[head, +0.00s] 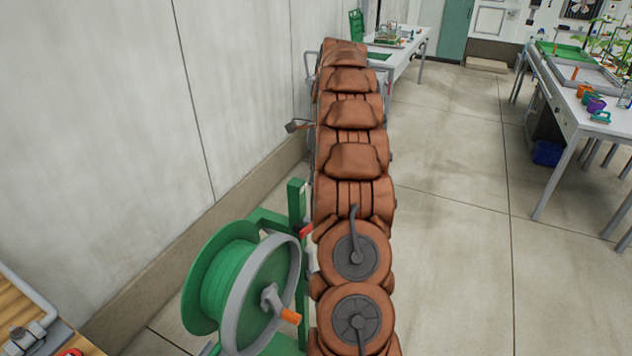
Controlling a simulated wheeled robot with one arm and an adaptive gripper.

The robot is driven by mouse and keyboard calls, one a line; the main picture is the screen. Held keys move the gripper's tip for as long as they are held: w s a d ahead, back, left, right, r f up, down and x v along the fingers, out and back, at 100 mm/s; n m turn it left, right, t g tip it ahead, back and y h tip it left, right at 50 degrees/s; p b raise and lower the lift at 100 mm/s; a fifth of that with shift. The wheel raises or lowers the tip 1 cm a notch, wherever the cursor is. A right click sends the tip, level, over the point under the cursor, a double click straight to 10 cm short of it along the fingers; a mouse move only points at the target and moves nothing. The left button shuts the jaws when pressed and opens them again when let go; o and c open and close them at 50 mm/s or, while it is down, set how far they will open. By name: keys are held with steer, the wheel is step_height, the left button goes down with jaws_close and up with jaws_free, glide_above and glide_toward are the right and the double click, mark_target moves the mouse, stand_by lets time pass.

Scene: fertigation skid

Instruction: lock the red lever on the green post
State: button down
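The green post (297,207) stands upright at the lower centre of the head view, just left of a brown padded arm. A small part of the red lever (306,230) shows on the post's right side. The rest of the lever runs behind the brown padding, so its full angle cannot be told. My gripper cannot be made out in this view.
A green hose reel (228,275) with a grey rim and orange crank handle (290,316) stands left of the post. A wall closes off the left. A table (566,118) with trays and pots is at right. The floor (450,240) between is clear.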

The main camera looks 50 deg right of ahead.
mark_target(307, 228)
steer(key=shift+b+x, duration=1.25)
steer(key=shift+x, duration=4.65)
